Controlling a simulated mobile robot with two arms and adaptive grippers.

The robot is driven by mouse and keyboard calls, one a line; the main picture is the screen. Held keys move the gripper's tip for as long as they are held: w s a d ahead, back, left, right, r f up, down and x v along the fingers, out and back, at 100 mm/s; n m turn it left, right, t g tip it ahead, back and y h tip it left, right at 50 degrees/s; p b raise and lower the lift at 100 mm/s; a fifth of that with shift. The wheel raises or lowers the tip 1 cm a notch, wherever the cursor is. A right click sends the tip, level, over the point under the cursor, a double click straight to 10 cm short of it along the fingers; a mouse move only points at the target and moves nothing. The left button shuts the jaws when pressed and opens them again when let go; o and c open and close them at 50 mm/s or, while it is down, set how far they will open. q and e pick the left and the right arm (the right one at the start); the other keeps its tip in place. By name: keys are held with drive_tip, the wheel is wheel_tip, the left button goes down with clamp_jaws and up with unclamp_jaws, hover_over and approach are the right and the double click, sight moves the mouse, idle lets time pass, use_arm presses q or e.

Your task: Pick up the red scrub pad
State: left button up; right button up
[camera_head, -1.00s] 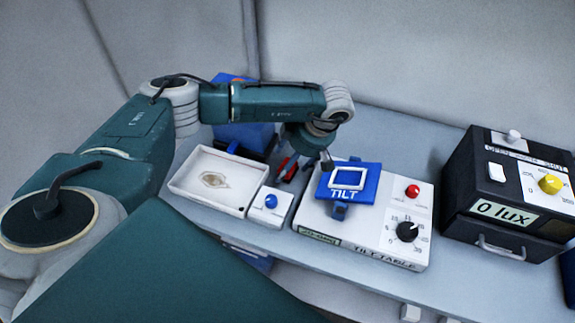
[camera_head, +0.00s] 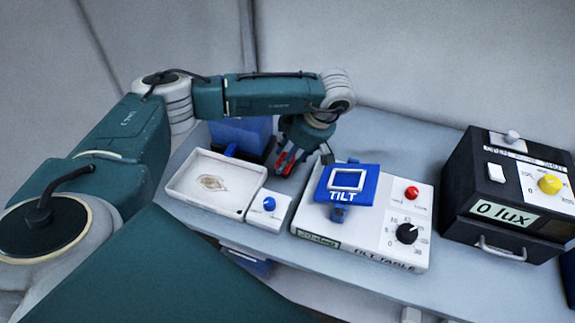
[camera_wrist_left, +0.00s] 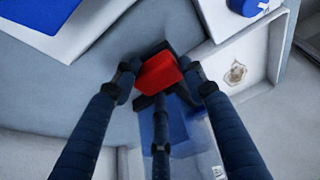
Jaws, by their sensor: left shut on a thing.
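The red scrub pad (camera_wrist_left: 159,72) is a small red block between the fingers of my left gripper (camera_wrist_left: 163,80) in the left wrist view. The fingers are shut on it from both sides. In the head view, the left gripper (camera_head: 284,166) is over the back of the bench, between the white tray and the tilt table, and a bit of the pad's red (camera_head: 287,157) shows among its dark fingers. I cannot tell how far the pad is from the bench top. My right gripper is not in view.
The tilt table (camera_head: 385,235) with its blue tilting plate (camera_head: 328,180) stands just right of the gripper. A white tray (camera_head: 180,190) and a small blue-button box (camera_head: 262,218) are left. A blue bin (camera_head: 245,132) is behind. A black lux box (camera_head: 470,180) is far right.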

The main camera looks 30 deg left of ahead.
use_arm(q)
wheel_tip(320, 180, up, 7)
drive_tip(key=shift+w+r+b, duration=0.1)
drive_tip(key=shift+b, duration=0.85)
wheel_tip(320, 180, up, 10)
drive_tip(key=shift+p, duration=0.3)
